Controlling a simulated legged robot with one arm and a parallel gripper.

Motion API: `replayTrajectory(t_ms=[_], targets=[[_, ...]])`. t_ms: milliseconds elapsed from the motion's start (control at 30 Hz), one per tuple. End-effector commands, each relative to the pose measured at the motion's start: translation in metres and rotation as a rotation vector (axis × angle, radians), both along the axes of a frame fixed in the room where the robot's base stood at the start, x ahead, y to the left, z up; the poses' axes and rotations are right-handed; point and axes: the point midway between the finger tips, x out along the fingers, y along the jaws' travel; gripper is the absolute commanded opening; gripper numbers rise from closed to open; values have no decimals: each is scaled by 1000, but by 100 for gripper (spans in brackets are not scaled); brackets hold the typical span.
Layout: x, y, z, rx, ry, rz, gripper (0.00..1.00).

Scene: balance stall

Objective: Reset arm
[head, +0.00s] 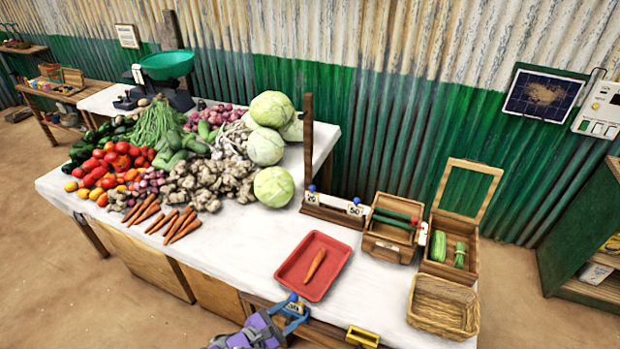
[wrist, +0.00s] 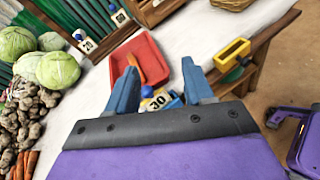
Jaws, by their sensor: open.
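My gripper (head: 291,311) is at the front edge of the white table, just in front of the red tray. In the wrist view its two blue fingers (wrist: 160,70) are spread apart. A block marked 30 (wrist: 158,101) with a blue knob shows between and beyond the fingers; whether they touch it is unclear. In the head view my gripper mostly hides this block. The red tray (head: 288,270) holds a single carrot (head: 315,264) and also shows in the wrist view (wrist: 151,50).
Blocks marked 20 (head: 311,196) and 50 (head: 354,209) stand on a wooden rack behind the tray. Wooden boxes (head: 390,245) and a wicker basket (head: 443,306) are at right. Vegetables (head: 205,180) fill the left. A yellow frame (head: 363,337) projects at the front edge.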

Motion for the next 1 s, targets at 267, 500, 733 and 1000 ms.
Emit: replayTrajectory(t_ms=[267,500,733,1000], targets=[[22,-94,98,163,-154,-413,52],[0,-166,157,312,-250,-749,52],[-43,-216,197,474,-313,-1051,52],[-105,-246,226,687,-351,-1364,52]])
